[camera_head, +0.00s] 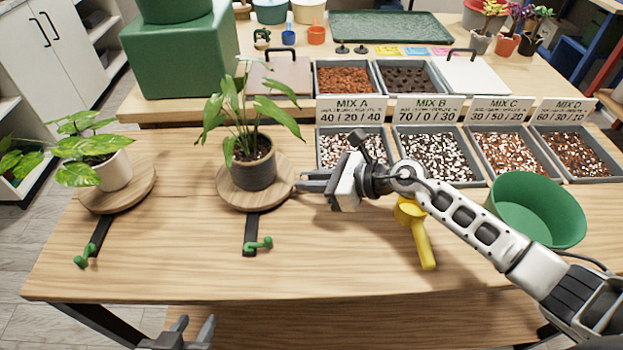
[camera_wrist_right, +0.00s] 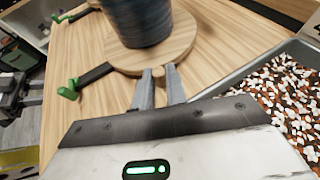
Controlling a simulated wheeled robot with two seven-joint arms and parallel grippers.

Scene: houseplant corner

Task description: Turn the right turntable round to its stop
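The right turntable (camera_head: 228,198) is a round wooden disc bearing a dark ribbed pot (camera_head: 252,168) with a tall leafy plant (camera_head: 240,112). A dark bar with a green lever (camera_head: 258,244) extends from it toward the table's front. My right gripper (camera_head: 299,181) is at the right rim of this disc. In the right wrist view its two fingers (camera_wrist_right: 160,72) are slightly apart, with their tips at the rim of the disc (camera_wrist_right: 125,60); whether they touch it is unclear. My left gripper (camera_head: 193,326) is open and empty at the bottom edge, clear of the table.
The left turntable (camera_head: 142,192) bears a white pot (camera_head: 115,174) with a variegated plant. A yellow scoop (camera_head: 420,240) and a green bowl (camera_head: 540,212) lie to the right. Trays of mix (camera_head: 437,158) stand behind my right arm. The front of the table is mostly clear.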

